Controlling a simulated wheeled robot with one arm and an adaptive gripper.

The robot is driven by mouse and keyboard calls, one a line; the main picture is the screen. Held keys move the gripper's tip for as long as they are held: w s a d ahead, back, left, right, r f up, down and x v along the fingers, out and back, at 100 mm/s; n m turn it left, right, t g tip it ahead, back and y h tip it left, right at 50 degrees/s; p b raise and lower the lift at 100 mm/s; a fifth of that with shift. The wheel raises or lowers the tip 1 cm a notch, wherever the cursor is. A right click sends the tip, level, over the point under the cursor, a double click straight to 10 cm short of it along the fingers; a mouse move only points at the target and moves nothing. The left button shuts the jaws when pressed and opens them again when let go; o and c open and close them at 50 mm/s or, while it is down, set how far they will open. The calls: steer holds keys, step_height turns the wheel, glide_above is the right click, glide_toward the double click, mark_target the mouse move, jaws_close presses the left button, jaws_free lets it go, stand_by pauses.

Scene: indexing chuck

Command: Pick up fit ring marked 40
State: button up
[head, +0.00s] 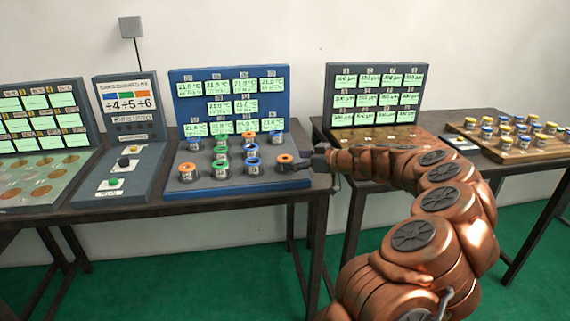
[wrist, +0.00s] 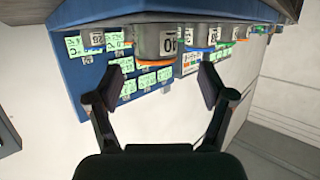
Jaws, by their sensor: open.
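The fit ring marked 40 (wrist: 168,42) is a grey cylinder with an orange rim, seen upside down in the wrist view. It stands between and beyond the fingertips of my gripper (wrist: 161,84), which are open, empty and apart from it. In the head view an orange-topped ring (head: 285,162), which appears to be this one, sits at the right front of the blue station (head: 240,184). My gripper (head: 312,161) is just right of it, low over the station's right edge. The ring's number cannot be read in the head view.
Several other rings with orange, green and blue tops stand close by, including a blue-topped one (head: 252,166) to the left. A display panel (head: 230,97) rises behind them. A second bench with a wooden tray (head: 515,151) of small jars is at the right.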

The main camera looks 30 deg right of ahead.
mark_target(286, 158)
steer(key=shift+p+x, duration=0.65)
steer(key=shift+x, duration=1.75)
steer(key=shift+w+d+r, duration=0.1)
steer(key=shift+d, duration=0.1)
jaws_close()
